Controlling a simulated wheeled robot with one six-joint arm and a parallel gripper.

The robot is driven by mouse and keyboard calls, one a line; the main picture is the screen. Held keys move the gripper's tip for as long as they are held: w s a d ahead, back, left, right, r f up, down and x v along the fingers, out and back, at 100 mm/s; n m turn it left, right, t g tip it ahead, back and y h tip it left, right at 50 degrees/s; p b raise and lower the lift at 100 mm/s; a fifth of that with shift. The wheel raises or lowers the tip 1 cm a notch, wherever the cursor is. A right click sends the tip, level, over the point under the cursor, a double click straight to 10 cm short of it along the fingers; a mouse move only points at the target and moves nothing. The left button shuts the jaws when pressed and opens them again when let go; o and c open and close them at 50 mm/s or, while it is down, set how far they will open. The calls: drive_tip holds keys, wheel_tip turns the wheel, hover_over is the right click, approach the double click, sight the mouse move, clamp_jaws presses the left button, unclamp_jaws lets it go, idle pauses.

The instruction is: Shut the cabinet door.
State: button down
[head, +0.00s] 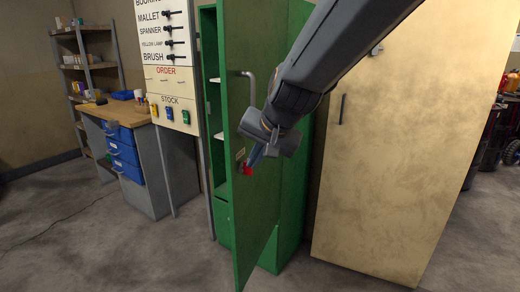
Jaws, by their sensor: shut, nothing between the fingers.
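The green cabinet (293,158) stands at the middle of the head view. Its green door (250,215) is swung open toward me, and shelves show in the gap to the left of it. A grey bar handle (250,88) is on the upper part of the door. My gripper (247,171) is shut with nothing in it, in front of the door's face below the handle. Its red tip is close to a small plate on the door; I cannot tell whether it touches. My arm comes from the upper right and hides part of the door and cabinet.
A tan cabinet (405,150) stands close on the right. On the left are a sign board (165,60) with tools and a workbench (165,150) with blue drawers. A grey post is beside the door gap. Bare floor (120,250) lies at the front left.

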sight(236, 165)
drive_tip(key=shift+w+a+r+p, duration=0.1)
drive_tip(key=shift+w+a+p, duration=0.2)
drive_tip(key=shift+a, duration=0.25)
drive_tip(key=shift+w+a+r+p, duration=0.1)
drive_tip(key=shift+w+a+p, duration=0.15)
drive_tip(key=shift+a, duration=0.35)
drive_tip(key=shift+w+a+p, duration=0.2)
drive_tip(key=shift+a+p, duration=0.1)
drive_tip(key=shift+a, duration=0.25)
